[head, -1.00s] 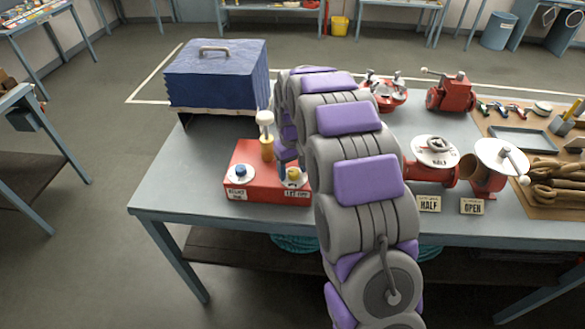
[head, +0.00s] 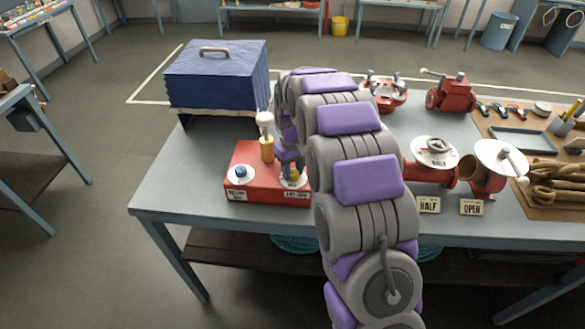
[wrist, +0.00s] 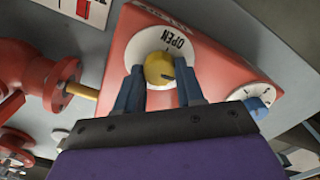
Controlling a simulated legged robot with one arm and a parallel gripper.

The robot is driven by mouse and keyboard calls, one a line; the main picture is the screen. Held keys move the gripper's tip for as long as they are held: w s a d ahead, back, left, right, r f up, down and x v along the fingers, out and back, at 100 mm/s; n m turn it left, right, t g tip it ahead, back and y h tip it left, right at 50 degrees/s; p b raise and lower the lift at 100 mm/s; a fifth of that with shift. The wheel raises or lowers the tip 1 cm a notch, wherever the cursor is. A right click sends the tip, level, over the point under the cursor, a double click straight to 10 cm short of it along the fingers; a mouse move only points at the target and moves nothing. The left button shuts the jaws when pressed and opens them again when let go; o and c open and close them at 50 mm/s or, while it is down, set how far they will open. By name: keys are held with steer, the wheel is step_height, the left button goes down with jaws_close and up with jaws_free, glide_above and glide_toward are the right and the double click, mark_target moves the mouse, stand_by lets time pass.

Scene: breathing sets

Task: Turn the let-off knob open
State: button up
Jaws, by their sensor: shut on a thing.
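The let-off knob is a yellow knob (wrist: 159,67) on a white dial plate (wrist: 178,36) marked OPEN, on top of a red box (head: 262,192). My gripper (wrist: 163,77) has one blue finger on each side of the knob and is shut on it. The dark pointer mark on the knob is small, and I cannot tell its exact setting.
A blue knob (head: 240,171) on its own dial sits at the box's left end. A pale-topped brass post (head: 266,135) stands behind. Red valve fittings (head: 434,160) with HALF and OPEN cards are to the right. A blue case (head: 216,80) is at the back left.

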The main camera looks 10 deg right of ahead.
steer(key=n+p, duration=0.2)
steer(key=n, duration=0.1)
steer(key=shift+r+n, duration=0.1)
steer(key=shift+n, duration=0.2)
steer(key=n+p, duration=0.2)
steer(key=n, duration=0.2)
steer(key=shift+s+a+n, duration=0.1)
steer(key=shift+n, duration=0.2)
steer(key=n+p, duration=0.2)
steer(key=n, duration=0.2)
steer(key=shift+n, duration=0.3)
steer(key=shift+n+p, duration=0.75)
steer(key=shift+n, duration=1.05)
steer(key=o, duration=1)
steer(key=shift+o, duration=0.2)
